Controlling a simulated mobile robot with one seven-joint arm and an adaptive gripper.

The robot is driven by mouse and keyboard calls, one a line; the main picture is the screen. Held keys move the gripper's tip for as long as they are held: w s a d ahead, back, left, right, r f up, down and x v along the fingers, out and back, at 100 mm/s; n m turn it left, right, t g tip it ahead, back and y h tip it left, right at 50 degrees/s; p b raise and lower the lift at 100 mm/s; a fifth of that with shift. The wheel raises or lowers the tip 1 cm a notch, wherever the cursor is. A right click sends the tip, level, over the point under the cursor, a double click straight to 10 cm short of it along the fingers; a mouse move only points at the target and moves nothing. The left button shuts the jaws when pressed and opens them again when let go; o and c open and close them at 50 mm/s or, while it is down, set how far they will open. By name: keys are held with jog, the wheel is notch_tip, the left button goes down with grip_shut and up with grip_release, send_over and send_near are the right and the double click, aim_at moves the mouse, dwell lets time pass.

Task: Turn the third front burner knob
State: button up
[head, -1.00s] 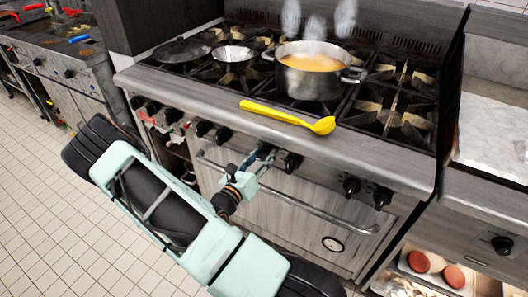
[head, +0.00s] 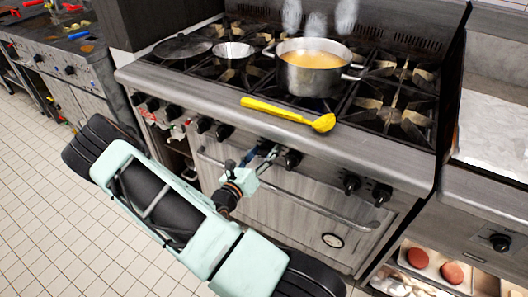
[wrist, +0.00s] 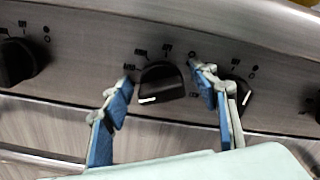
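A row of black burner knobs runs along the stove's front panel. In the wrist view one black knob (wrist: 161,82) sits between my fingertips, its white mark toward the lower left. In the head view my gripper (head: 260,155) is at the front panel and mostly hides that knob. My gripper (wrist: 164,88) is open, with one blue-padded finger on each side of the knob. Gaps show between the fingers and the knob. Another knob (wrist: 237,93) is close by on the right, partly behind the right finger. A further knob (wrist: 15,62) is at the left.
An oven handle (head: 300,200) runs below the knobs. A yellow spoon (head: 290,115) lies on the stove's front ledge, and a steaming pot (head: 312,76) stands on the burners. More knobs (head: 351,183) are to the right. Open tiled floor is at the left.

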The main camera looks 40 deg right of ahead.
jog(key=shift+a, duration=0.1)
jog(key=v, duration=1.2)
